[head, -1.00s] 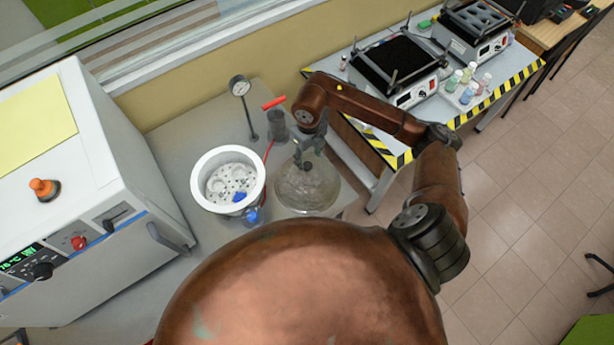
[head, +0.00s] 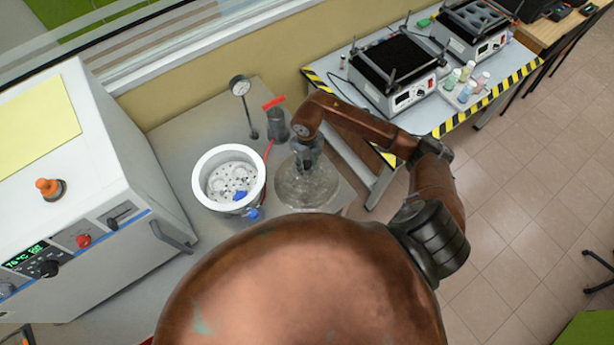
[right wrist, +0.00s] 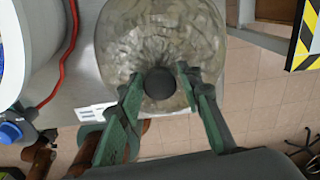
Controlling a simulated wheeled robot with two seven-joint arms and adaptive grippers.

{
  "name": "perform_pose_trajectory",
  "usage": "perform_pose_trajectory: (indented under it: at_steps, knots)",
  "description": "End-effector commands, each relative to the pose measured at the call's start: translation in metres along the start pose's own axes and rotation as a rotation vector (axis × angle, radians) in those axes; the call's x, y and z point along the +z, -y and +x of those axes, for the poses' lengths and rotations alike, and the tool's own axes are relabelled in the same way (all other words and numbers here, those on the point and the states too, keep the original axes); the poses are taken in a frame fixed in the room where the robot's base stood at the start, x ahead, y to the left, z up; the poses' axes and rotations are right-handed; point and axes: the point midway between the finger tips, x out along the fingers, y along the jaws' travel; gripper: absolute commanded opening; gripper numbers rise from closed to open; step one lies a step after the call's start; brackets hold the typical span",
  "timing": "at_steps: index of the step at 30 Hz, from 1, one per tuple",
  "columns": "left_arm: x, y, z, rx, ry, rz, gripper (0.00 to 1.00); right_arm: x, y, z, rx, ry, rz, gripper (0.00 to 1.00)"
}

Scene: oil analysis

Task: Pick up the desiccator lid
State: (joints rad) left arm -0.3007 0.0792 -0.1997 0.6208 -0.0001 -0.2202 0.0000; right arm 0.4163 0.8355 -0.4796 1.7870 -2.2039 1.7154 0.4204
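The desiccator lid (head: 312,190) is a clear glass dome on the grey bench, right of the open white desiccator pot (head: 201,172). In the right wrist view the lid (right wrist: 125,40) shows from close by, with a dark round knob (right wrist: 160,86) on it. My right gripper (head: 308,160) is over the lid. Its green fingers (right wrist: 160,77) are apart, one on each side of the knob; I cannot tell whether they touch it. In the head view the gripper hides the knob. My left gripper is not in view.
A pressure gauge (head: 240,87) on a stand and a dark cylinder (head: 277,123) stand behind. A red hose (head: 268,150) runs between pot and lid. A blue valve (head: 252,214) is at the pot's front. An oven (head: 95,165) stands left; a striped-edge table (head: 325,84) is right.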

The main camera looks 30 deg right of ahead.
Motion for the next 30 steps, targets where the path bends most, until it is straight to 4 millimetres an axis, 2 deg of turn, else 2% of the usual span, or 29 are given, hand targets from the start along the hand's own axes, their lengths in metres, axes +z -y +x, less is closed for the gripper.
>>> perform_pose_trajectory:
  at_steps: [1,14,30]
  knots:
    - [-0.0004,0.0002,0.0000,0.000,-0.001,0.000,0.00,0.0001,0.0000,-0.0002,0.000,0.000,0.000,0.28]
    - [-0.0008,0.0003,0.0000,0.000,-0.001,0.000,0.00,0.0001,0.0001,-0.0004,0.000,0.000,0.000,0.00]
    - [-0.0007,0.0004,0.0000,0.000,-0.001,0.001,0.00,0.0009,0.0000,-0.0015,0.000,0.003,0.000,0.00]
